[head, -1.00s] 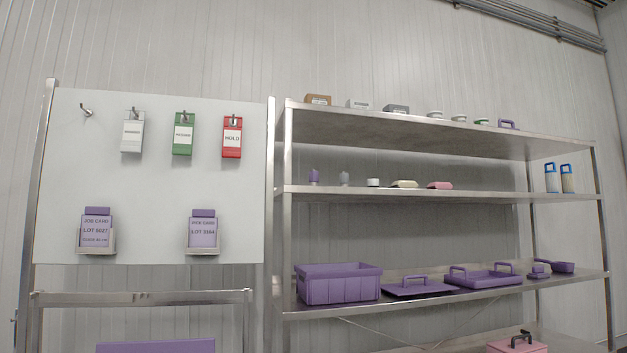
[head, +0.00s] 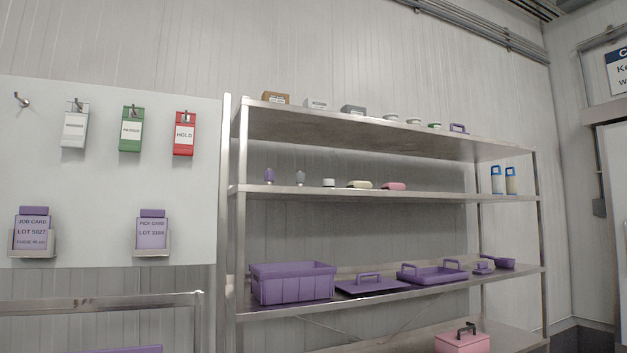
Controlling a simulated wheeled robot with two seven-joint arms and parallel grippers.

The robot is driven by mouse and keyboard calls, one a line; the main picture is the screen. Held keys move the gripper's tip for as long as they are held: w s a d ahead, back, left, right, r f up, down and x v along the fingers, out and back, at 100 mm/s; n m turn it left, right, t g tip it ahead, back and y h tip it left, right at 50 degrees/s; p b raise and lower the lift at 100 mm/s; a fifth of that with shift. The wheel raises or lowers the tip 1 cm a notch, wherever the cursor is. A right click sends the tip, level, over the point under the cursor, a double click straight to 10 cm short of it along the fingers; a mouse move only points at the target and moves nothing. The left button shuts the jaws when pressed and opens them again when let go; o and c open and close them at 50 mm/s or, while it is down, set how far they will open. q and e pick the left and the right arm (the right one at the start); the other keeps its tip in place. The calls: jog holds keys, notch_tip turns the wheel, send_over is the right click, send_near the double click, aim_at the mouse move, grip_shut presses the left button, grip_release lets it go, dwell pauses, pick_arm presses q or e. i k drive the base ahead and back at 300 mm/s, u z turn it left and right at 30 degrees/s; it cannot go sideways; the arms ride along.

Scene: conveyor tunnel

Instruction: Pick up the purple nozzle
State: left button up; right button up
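The purple nozzle (head: 269,176) is a small upright purple piece at the left end of the middle shelf (head: 330,190). A similar grey nozzle (head: 300,178) stands just to its right. Neither of my grippers is in the head view, so their state and distance from the nozzle do not show.
The steel rack (head: 242,210) also holds a purple crate (head: 292,284), purple trays, a pink box (head: 462,341) and small items on top. A white board (head: 95,185) with tags and card holders stands left. A doorway or panel (head: 608,200) is at far right.

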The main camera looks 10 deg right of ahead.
aim_at(268, 174)
jog(key=z, duration=1.3)
jog(key=i, duration=2.65)
jog(key=u, duration=3.15)
